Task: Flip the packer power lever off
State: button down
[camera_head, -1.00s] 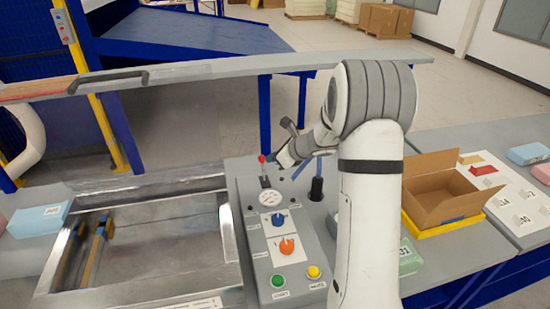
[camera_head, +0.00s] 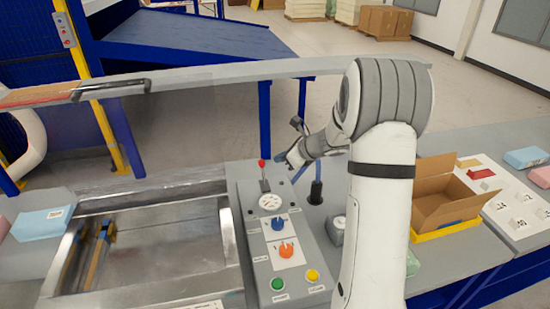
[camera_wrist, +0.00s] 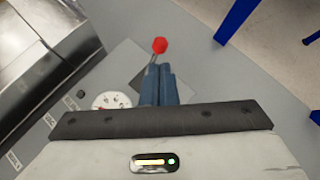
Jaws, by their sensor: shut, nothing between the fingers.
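A lever with a red knob (camera_head: 262,163) stands nearly upright at the far end of the grey control panel (camera_head: 240,205), behind a round gauge (camera_head: 270,202). My gripper (camera_head: 282,157) is just right of the red knob in the head view, with a small gap showing. In the wrist view the shut blue fingers (camera_wrist: 158,84) point toward the red knob (camera_wrist: 160,45), which shows just beyond the tips. The fingers hide part of the lever's shaft and base. Whether they touch the shaft cannot be told. The gripper holds nothing.
The panel also has a blue knob (camera_head: 277,224), an orange knob (camera_head: 286,250), a green button (camera_head: 279,284) and a yellow button (camera_head: 312,275). A black post (camera_head: 316,190) stands right of the panel. An open carton (camera_head: 445,205) is farther right. A metal rail crosses behind.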

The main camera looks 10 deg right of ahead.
jog(key=d+r+b, duration=0.1)
jog(key=d+r, duration=0.4)
jog(key=r, duration=0.4)
jog(key=shift+s+d, duration=0.25)
